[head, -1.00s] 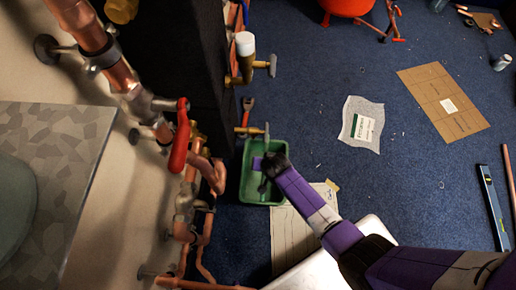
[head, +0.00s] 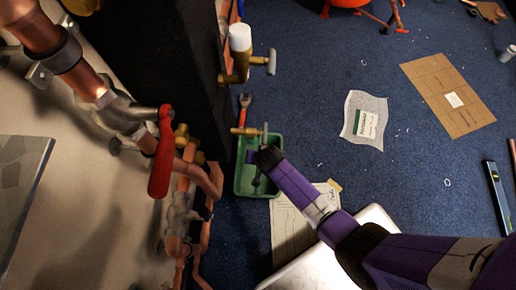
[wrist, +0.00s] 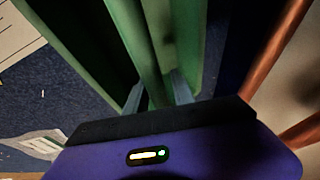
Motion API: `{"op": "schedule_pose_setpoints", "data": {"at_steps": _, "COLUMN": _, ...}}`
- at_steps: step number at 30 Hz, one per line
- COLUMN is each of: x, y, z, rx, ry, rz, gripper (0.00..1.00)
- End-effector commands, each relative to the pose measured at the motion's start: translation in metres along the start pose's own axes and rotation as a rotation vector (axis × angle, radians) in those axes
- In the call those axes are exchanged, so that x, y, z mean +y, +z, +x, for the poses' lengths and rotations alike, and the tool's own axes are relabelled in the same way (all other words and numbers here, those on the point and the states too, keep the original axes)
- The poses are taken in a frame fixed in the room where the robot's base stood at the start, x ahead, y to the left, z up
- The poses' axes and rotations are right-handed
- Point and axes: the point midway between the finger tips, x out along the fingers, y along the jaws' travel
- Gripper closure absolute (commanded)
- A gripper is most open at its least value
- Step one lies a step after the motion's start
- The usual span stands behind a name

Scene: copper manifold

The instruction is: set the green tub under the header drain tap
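The green tub (head: 238,190) is a rectangular open container low by the pipework in the head view. Its wall also fills the upper part of the wrist view (wrist: 95,45). My gripper (head: 261,161) reaches over the tub from the right. In the wrist view its two fingers (wrist: 156,94) sit on either side of a green strip of the tub and appear closed on it. A brass tap (head: 243,131) with a grey lever overlaps the tub's far edge in the picture. Another brass tap (head: 239,77) sticks out farther up. The pictures do not tell which is the header drain tap.
Copper pipes (head: 211,180) and a red valve lever (head: 161,152) stand left of the tub. A dark column (head: 165,70) rises behind them. Blue carpet is open to the right.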

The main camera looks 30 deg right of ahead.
Motion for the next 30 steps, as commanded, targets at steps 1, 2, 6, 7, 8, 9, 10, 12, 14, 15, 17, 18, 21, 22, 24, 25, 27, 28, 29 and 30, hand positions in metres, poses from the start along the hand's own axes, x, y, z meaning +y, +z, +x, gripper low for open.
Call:
{"op": "schedule_pose_setpoints", "data": {"at_steps": 1, "x": 0.0, "y": 0.0, "z": 0.0, "rx": 0.0, "ry": 0.0, "rz": 0.0, "gripper": 0.62}}
{"op": "schedule_pose_setpoints", "data": {"at_steps": 2, "x": 0.0, "y": 0.0, "z": 0.0, "rx": 0.0, "ry": 0.0, "rz": 0.0, "gripper": 0.62}}
{"op": "schedule_pose_setpoints", "data": {"at_steps": 6, "x": 0.0, "y": 0.0, "z": 0.0, "rx": 0.0, "ry": 0.0, "rz": 0.0, "gripper": 0.62}}
{"op": "schedule_pose_setpoints", "data": {"at_steps": 7, "x": 0.0, "y": 0.0, "z": 0.0, "rx": 0.0, "ry": 0.0, "rz": 0.0, "gripper": 0.62}}
{"op": "schedule_pose_setpoints", "data": {"at_steps": 8, "x": 0.0, "y": 0.0, "z": 0.0, "rx": 0.0, "ry": 0.0, "rz": 0.0, "gripper": 0.62}}
{"op": "schedule_pose_setpoints", "data": {"at_steps": 9, "x": 0.0, "y": 0.0, "z": -0.001, "rx": 0.0, "ry": 0.0, "rz": 0.0, "gripper": 0.62}}
{"op": "schedule_pose_setpoints", "data": {"at_steps": 10, "x": 0.0, "y": -0.001, "z": -0.001, "rx": 0.0, "ry": 0.0, "rz": 0.0, "gripper": 0.62}}
{"op": "schedule_pose_setpoints", "data": {"at_steps": 12, "x": -0.001, "y": -0.002, "z": -0.005, "rx": 0.0, "ry": 0.0, "rz": 0.0, "gripper": 0.62}}
{"op": "schedule_pose_setpoints", "data": {"at_steps": 14, "x": -0.001, "y": -0.002, "z": -0.012, "rx": 0.0, "ry": -0.001, "rz": 0.0, "gripper": 0.62}}
{"op": "schedule_pose_setpoints", "data": {"at_steps": 15, "x": -0.001, "y": -0.003, "z": -0.018, "rx": 0.001, "ry": -0.001, "rz": 0.0, "gripper": 0.62}}
{"op": "schedule_pose_setpoints", "data": {"at_steps": 17, "x": -0.002, "y": -0.003, "z": -0.028, "rx": 0.0, "ry": 0.0, "rz": 0.0, "gripper": 0.62}}
{"op": "schedule_pose_setpoints", "data": {"at_steps": 18, "x": -0.001, "y": -0.003, "z": -0.035, "rx": 0.0, "ry": 0.0, "rz": 0.0, "gripper": 0.62}}
{"op": "schedule_pose_setpoints", "data": {"at_steps": 21, "x": -0.001, "y": -0.003, "z": -0.051, "rx": 0.0, "ry": -0.001, "rz": 0.0, "gripper": 0.62}}
{"op": "schedule_pose_setpoints", "data": {"at_steps": 22, "x": -0.001, "y": -0.003, "z": -0.056, "rx": 0.0, "ry": 0.0, "rz": 0.0, "gripper": 0.62}}
{"op": "schedule_pose_setpoints", "data": {"at_steps": 24, "x": -0.001, "y": -0.003, "z": -0.065, "rx": 0.0, "ry": 0.0, "rz": 0.0, "gripper": 0.62}}
{"op": "schedule_pose_setpoints", "data": {"at_steps": 25, "x": -0.001, "y": -0.003, "z": -0.068, "rx": 0.001, "ry": -0.001, "rz": 0.001, "gripper": 0.62}}
{"op": "schedule_pose_setpoints", "data": {"at_steps": 27, "x": -0.001, "y": -0.002, "z": -0.073, "rx": 0.0, "ry": 0.0, "rz": 0.0, "gripper": 0.62}}
{"op": "schedule_pose_setpoints", "data": {"at_steps": 28, "x": -0.001, "y": -0.002, "z": -0.075, "rx": 0.0, "ry": 0.0, "rz": 0.0, "gripper": 0.62}}
{"op": "schedule_pose_setpoints", "data": {"at_steps": 29, "x": -0.001, "y": -0.002, "z": -0.076, "rx": 0.0, "ry": 0.0, "rz": 0.0, "gripper": 0.62}}
{"op": "schedule_pose_setpoints", "data": {"at_steps": 30, "x": -0.001, "y": -0.002, "z": -0.077, "rx": 0.0, "ry": 0.0, "rz": 0.001, "gripper": 0.62}}
